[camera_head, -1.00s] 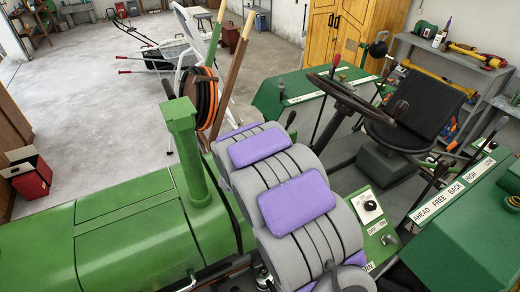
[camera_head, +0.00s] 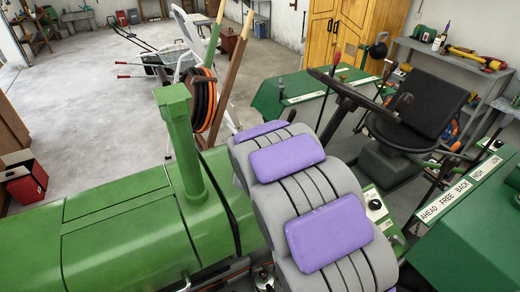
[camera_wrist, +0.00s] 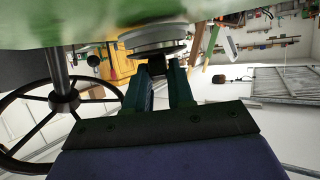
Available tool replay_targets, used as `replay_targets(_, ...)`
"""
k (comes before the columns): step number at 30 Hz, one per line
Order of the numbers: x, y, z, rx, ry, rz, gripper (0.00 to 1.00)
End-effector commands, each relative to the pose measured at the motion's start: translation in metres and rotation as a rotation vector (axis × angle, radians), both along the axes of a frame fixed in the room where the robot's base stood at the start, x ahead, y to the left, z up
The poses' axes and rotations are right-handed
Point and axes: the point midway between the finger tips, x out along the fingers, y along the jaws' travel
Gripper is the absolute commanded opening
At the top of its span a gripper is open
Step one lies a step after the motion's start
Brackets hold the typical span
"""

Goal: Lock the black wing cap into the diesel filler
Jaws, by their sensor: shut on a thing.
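In the wrist view my gripper (camera_wrist: 157,72) is shut on the black wing cap (camera_wrist: 156,65), which shows as a small dark piece between the teal fingertips. Just beyond it a round silver collar (camera_wrist: 150,36) lies against the green tractor surface (camera_wrist: 60,22). The cap is at the collar; I cannot tell whether it is seated or how far it is turned. The opening of the filler is hidden. In the head view my purple and grey arm blocks that area, and neither gripper nor cap shows.
The green bonnet (camera_head: 110,235) and upright exhaust stack (camera_head: 180,140) stand left of my arm. The steering wheel (camera_head: 352,100), seat (camera_head: 415,110) and labelled lever panel (camera_head: 450,195) are to the right. A floor area is open behind at left.

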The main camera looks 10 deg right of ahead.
Motion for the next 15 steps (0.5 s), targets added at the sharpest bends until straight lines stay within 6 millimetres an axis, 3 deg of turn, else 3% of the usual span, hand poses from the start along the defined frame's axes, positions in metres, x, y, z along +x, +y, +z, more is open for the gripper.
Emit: replay_targets(15,-0.001,-0.0019,-0.0011,-0.004,0.001,0.049,0.0)
